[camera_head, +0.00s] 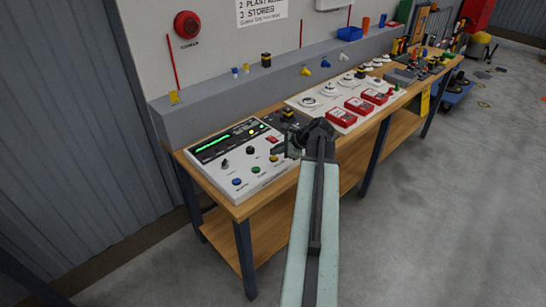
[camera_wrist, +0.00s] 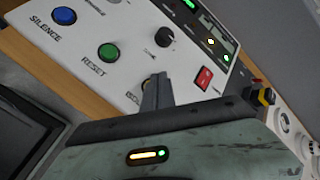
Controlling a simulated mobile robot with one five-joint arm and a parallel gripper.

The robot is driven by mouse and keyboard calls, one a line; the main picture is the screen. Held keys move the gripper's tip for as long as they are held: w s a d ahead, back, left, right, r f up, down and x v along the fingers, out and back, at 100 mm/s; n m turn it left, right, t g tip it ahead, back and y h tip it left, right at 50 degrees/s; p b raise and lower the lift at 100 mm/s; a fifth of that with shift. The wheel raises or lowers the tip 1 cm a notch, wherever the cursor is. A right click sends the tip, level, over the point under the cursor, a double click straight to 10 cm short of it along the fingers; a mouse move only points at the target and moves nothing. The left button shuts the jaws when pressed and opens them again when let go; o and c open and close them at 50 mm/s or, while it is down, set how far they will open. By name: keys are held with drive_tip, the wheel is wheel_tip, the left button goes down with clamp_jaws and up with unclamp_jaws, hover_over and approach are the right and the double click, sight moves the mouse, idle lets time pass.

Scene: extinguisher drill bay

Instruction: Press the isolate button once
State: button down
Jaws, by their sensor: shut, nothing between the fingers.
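The control panel (camera_head: 215,170) is a pale box on the near end of the wooden bench, and its sloped face fills the upper part of the wrist view (camera_wrist: 125,70). Its front row has a blue SILENCE button (camera_wrist: 64,16), a green RESET button (camera_wrist: 108,52) and a yellow button (camera_head: 273,158). In the wrist view my gripper (camera_wrist: 156,82) is shut and empty, covering the spot to the right of RESET. A partly covered label shows beside it; the yellow button is hidden there. In the head view my gripper (camera_head: 286,146) is at the panel's right side, close to the yellow button; contact cannot be told.
A black knob (camera_wrist: 164,36) and a red rocker switch (camera_wrist: 204,77) are near my fingers. A black-and-yellow block (camera_wrist: 263,96) stands right of the panel. A white board with red call points (camera_head: 341,116) lies further along the bench. Open floor (camera_head: 430,200) is at the right.

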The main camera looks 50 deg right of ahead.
sight(276, 159)
drive_tip(key=shift+r, duration=0.15)
wheel_tip(276, 159, up, 5)
drive_tip(key=p, duration=0.5)
idle(0.8)
